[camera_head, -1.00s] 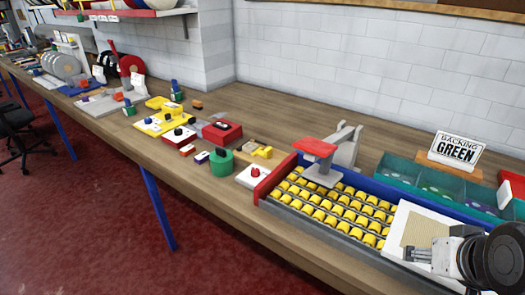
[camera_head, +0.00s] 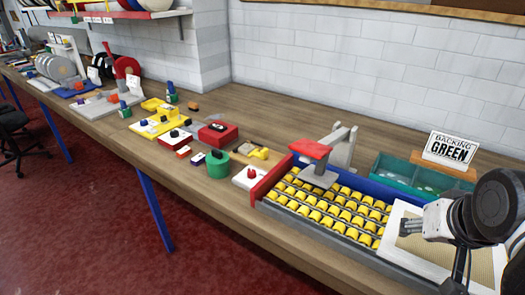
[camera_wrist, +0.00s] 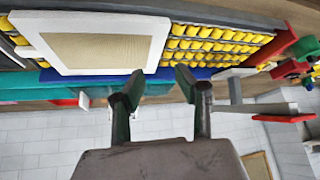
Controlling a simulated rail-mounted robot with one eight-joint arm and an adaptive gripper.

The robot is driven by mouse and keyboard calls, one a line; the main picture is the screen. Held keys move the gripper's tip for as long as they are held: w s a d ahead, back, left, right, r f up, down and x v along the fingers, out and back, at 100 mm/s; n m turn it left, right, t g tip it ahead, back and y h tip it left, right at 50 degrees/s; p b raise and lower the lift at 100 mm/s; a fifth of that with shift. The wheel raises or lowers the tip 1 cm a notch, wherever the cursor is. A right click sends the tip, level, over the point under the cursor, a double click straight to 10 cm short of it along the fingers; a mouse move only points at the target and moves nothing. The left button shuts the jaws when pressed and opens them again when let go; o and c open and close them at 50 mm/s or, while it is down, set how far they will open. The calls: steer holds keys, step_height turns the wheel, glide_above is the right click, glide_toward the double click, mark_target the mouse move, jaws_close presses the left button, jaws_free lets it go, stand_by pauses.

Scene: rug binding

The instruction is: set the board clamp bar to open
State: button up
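A white-framed board with a beige panel (camera_head: 430,240) lies at the right end of a bed of yellow rollers (camera_head: 335,207); it also shows in the wrist view (camera_wrist: 95,48). A grey upright bracket with a bar (camera_head: 342,146) and a red-topped grey piece (camera_head: 311,150) stand at the bed's left part. I cannot tell for certain which part is the clamp bar. My gripper (camera_head: 411,228) appears over the board, well to the right of the bracket. In the wrist view its fingers (camera_wrist: 159,86) are apart with nothing between them.
Teal bins (camera_head: 405,172) and a "BACKING GREEN" sign (camera_head: 450,148) stand behind the bed. A red end wall (camera_head: 272,178) closes the bed's left end. Left of it are a white block with a red knob (camera_head: 250,175), a green cylinder (camera_head: 218,164) and other fixtures.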

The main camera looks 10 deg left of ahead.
steer(key=w+a+r+m+g+p, duration=0.1)
steer(key=w+a+r, duration=0.2)
steer(key=w+r, duration=0.3)
steer(key=w+a+r+g+p, duration=0.1)
steer(key=w+a+r, duration=0.2)
steer(key=w, duration=0.4)
steer(key=m+g+p, duration=0.3)
steer(key=g+p, duration=0.2)
steer(key=p, duration=0.2)
glide_above(264, 150)
step_height(264, 150, down, 12)
steer(key=r, duration=0.1)
step_height(264, 150, down, 14)
steer(key=shift+r+p, duration=0.1)
steer(key=shift+p, duration=0.6)
jaws_close()
